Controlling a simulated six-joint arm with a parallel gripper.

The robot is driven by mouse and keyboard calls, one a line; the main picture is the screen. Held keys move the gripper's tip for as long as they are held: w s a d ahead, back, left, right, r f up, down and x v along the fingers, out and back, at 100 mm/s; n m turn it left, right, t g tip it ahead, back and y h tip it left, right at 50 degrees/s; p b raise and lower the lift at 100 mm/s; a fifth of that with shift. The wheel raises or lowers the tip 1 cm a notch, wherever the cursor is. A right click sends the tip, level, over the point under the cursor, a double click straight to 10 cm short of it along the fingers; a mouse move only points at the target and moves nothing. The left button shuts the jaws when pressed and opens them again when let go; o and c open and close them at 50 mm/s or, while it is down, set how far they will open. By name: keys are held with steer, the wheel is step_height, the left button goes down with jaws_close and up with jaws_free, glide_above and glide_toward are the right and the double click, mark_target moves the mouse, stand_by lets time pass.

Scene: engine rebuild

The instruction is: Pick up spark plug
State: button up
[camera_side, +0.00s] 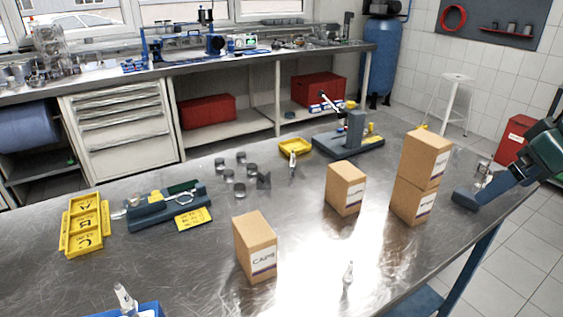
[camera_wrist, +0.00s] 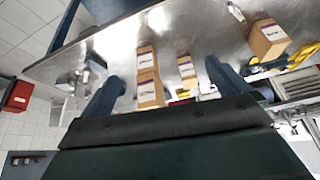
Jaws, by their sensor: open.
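My gripper (camera_side: 478,186) is at the right end of the steel table in the side view, low over its edge. Its two blue-grey fingers stand wide apart in the wrist view (camera_wrist: 165,90), with nothing held between them. A small white-and-metal spark plug (camera_side: 348,274) stands upright on the table at front centre, well left of my gripper. It seems to show at the top of the wrist view (camera_wrist: 236,11). Another similar plug (camera_side: 293,160) stands near the yellow tray. A third (camera_side: 124,298) leans at the blue holder, bottom left. A pale upright part (camera_side: 485,174) shows beside my gripper; its kind is unclear.
Two stacked cardboard boxes (camera_side: 414,200) stand just left of my gripper. A single box (camera_side: 345,188) and a CAPS box (camera_side: 255,246) stand farther left. A grey fixture (camera_side: 355,135) is behind. Yellow trays (camera_side: 85,225) lie left. The front right tabletop is largely clear.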

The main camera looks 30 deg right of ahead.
steer(key=shift+s+a+f+n, duration=0.65)
steer(key=shift+s+f+n, duration=0.05)
steer(key=shift+s+n, duration=0.15)
steer(key=shift+c, duration=0.4)
steer(key=c, duration=1.3)
